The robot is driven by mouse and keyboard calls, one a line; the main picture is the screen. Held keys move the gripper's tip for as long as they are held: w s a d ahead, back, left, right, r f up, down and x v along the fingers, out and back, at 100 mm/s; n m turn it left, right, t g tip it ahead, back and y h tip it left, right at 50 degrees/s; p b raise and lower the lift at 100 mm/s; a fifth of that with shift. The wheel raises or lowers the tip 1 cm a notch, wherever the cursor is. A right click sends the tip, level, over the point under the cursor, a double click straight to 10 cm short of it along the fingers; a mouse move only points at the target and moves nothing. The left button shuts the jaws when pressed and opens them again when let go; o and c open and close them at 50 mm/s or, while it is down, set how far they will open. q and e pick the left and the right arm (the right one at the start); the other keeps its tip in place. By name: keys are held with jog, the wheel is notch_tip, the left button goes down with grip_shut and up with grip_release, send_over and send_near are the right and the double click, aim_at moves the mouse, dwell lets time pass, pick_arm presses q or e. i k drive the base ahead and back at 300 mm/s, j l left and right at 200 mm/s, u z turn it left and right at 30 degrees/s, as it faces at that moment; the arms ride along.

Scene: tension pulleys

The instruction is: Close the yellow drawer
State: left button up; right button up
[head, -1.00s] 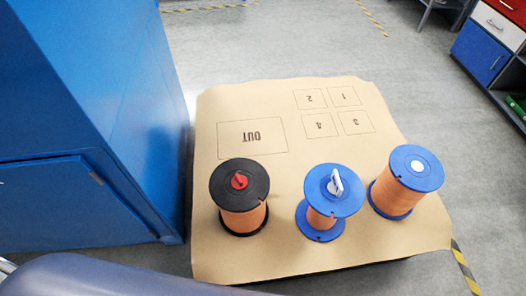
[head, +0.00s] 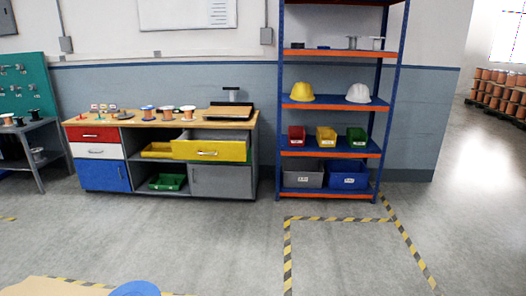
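The yellow drawer (head: 209,150) is in the workbench (head: 222,125) against the back wall, right of its middle. It stands pulled out, with its front forward of the cabinet face and a pale handle on it. Neither of my grippers shows in the head view, and the drawer is well away across the floor.
A yellow bin (head: 157,150) and a green bin (head: 167,182) sit in the bench's open shelves. Spools stand on top. A blue shelf rack (head: 281,110) stands to the right. The grey floor (head: 220,235) before the bench is clear. A brown-topped surface (head: 60,288) shows at the bottom left.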

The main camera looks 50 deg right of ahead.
aim_at(205, 144)
jog(key=z, duration=1.2)
jog(key=i+l+u, duration=0.4)
jog(key=i+l, duration=1.45)
jog(key=i, duration=0.2)
